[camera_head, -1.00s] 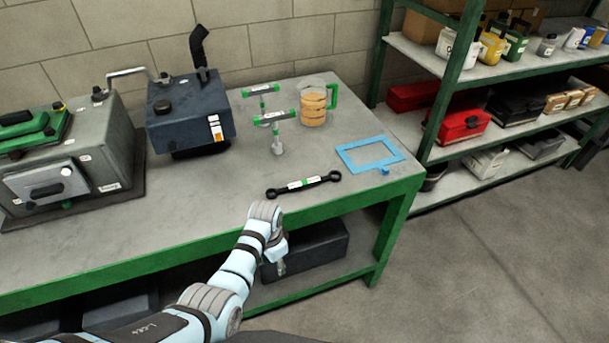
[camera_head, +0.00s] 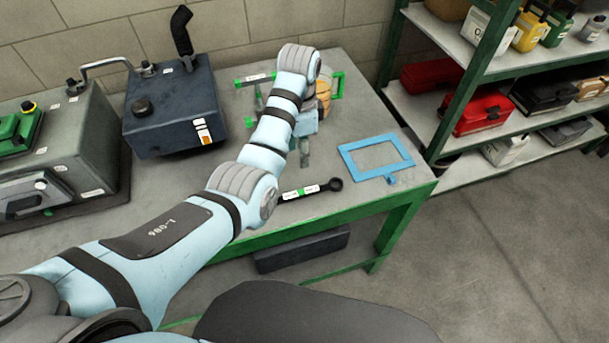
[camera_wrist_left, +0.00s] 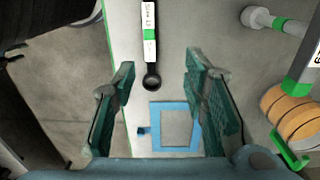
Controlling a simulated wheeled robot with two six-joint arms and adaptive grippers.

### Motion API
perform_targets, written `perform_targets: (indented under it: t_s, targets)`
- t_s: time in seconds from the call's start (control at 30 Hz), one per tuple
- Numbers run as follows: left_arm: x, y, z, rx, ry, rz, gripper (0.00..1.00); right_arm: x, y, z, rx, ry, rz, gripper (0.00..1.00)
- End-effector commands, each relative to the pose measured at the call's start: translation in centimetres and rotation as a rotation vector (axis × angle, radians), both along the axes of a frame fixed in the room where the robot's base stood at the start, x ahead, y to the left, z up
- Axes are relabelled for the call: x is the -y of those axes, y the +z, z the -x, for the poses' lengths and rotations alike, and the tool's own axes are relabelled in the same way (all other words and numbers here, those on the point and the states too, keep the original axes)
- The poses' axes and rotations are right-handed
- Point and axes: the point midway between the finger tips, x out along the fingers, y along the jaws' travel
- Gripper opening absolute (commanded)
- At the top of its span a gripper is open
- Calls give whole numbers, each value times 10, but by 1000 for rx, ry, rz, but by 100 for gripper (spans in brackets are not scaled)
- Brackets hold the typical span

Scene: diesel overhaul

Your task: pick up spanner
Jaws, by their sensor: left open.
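The spanner (camera_head: 302,193) is a dark bar with a ring end and a white and green label. It lies flat near the front edge of the green-framed workbench (camera_head: 95,210). My left forearm hides its left part in the head view. In the left wrist view the spanner (camera_wrist_left: 150,48) runs down from the top edge, with its ring end between and beyond my fingertips. My left gripper (camera_head: 304,160) is open and empty above the bench, apart from the spanner; its two fingers (camera_wrist_left: 158,72) show in the wrist view. My right gripper is not in view.
A blue frame (camera_head: 347,157) lies right of the spanner. A dark tank (camera_head: 175,110) stands left. A shelf rack (camera_head: 450,120) is at right.

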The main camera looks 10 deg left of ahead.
Motion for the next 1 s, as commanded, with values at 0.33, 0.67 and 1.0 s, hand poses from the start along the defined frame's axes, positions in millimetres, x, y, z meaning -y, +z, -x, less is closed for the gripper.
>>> perform_targets:
  t_s: [0.33, 0.67, 1.0]
  targets:
    - [-9, -81, 8, -1, 20, -1, 40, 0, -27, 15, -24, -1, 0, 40]
    - [0, -136, 6, -5, 18, -1, 40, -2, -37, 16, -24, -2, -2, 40]
    - [1, -145, 6, -2, 17, 0, 32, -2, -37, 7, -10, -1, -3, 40]
